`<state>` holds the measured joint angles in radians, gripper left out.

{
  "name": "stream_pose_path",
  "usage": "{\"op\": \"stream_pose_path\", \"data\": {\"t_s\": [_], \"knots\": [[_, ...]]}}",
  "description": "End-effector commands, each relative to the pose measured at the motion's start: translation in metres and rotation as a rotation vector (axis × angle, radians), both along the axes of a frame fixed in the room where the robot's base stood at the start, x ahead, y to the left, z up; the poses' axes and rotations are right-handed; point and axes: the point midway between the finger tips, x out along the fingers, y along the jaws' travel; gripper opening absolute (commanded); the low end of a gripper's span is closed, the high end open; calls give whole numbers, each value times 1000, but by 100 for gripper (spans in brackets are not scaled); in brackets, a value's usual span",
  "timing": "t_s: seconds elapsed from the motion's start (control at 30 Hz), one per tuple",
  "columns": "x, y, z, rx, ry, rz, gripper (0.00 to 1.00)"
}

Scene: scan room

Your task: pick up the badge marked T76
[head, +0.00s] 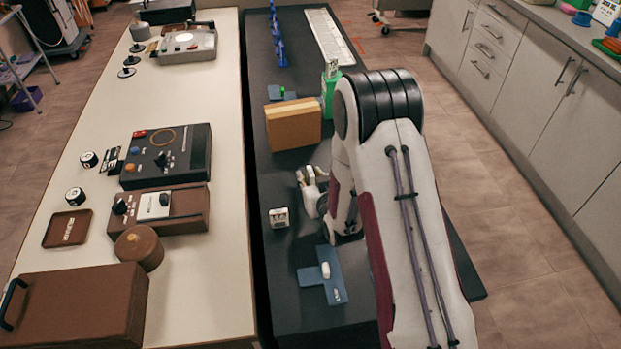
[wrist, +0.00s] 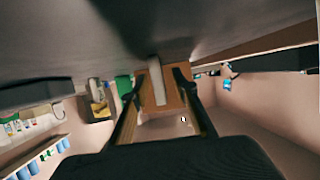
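No marking T76 is legible in either view, so I cannot tell which thing is the badge. My gripper (head: 305,175) is low over the dark bench in the head view, just in front of a cardboard box. In the wrist view my gripper (wrist: 158,86) has its two dark fingers apart, with the cardboard box (wrist: 171,97) beyond them. A white cube with dark marks (head: 279,217) sits on the bench below and left of my gripper. A blue holder (head: 333,287) with a small white piece (head: 325,270) lies nearer the front.
The cardboard box (head: 294,127) stands behind my gripper, beside a green bottle (head: 330,88). Several blue items (head: 277,35) line the back. The pale table (head: 215,262) at left carries brown and black devices. The dark bench is clear between the cube and blue holder.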

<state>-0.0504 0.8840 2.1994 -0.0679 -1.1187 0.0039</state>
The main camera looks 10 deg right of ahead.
Motion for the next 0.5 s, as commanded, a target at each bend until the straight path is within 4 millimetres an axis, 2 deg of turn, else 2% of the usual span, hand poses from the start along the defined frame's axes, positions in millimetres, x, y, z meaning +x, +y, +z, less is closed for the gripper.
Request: {"op": "stream_pose_path", "data": {"t_s": [0.03, 0.1, 0.5], "knots": [[0, 0, 0, 0, 0, 0, 14], [0, 0, 0, 0, 0, 0, 0], [0, 0, 1, 0, -1, 0, 0]]}}
